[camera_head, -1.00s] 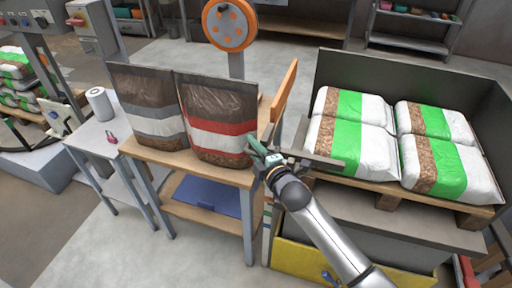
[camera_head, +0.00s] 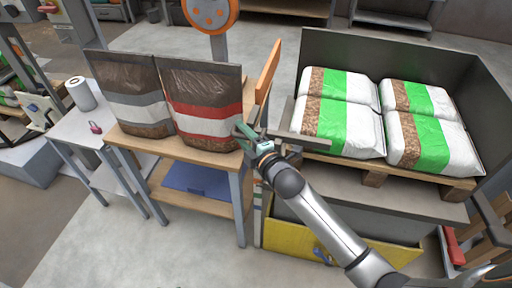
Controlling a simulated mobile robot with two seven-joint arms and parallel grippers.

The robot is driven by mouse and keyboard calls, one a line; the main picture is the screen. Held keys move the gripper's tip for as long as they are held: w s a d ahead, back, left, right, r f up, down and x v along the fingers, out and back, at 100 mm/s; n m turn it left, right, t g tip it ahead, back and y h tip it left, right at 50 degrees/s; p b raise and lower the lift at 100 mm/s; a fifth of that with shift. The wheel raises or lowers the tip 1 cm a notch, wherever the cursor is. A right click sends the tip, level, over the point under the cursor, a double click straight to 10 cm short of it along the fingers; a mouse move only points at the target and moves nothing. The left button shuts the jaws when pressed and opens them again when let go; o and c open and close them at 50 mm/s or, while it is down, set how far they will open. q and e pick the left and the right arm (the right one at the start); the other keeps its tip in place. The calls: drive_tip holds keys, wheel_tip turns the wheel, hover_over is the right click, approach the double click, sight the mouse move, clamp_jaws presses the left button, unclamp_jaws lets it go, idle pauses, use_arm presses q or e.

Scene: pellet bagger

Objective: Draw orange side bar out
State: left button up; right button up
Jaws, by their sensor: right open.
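The orange side bar (camera_head: 268,70) stands tilted between the wooden table and the grey pallet bin, at the bin's left side. My right gripper (camera_head: 247,136) is open and sits at the table's right edge, below the bar's lower end and close to the bag with the red stripe. No bar shows between its fingers. My right arm comes in from the lower right, in front of the bin. My left gripper is not in view.
Two brown bags (camera_head: 202,103) stand on the wooden table (camera_head: 185,150). The grey bin (camera_head: 385,52) holds several white and green bags on a pallet. A yellow panel (camera_head: 290,236) is below. A side table (camera_head: 70,128) stands left, with open floor in front.

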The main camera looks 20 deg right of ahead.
drive_tip(key=v, duration=1)
drive_tip(key=shift+s+p, duration=0.25)
drive_tip(key=shift+p, duration=0.1)
drive_tip(key=s+f+m+g+p, duration=0.3)
drive_tip(key=s+f+m, duration=0.4)
drive_tip(key=s+m, duration=0.1)
drive_tip(key=s+d+f+m+g+h+p, duration=0.1)
drive_tip(key=s+f+m+g+p, duration=0.3)
drive_tip(key=s+f+m, duration=0.3)
drive_tip(key=s+m, duration=0.2)
drive_tip(key=s, duration=0.2)
drive_tip(key=shift+s+d+h, duration=0.2)
drive_tip(key=shift+s+h, duration=0.1)
drive_tip(key=shift+s, duration=0.05)
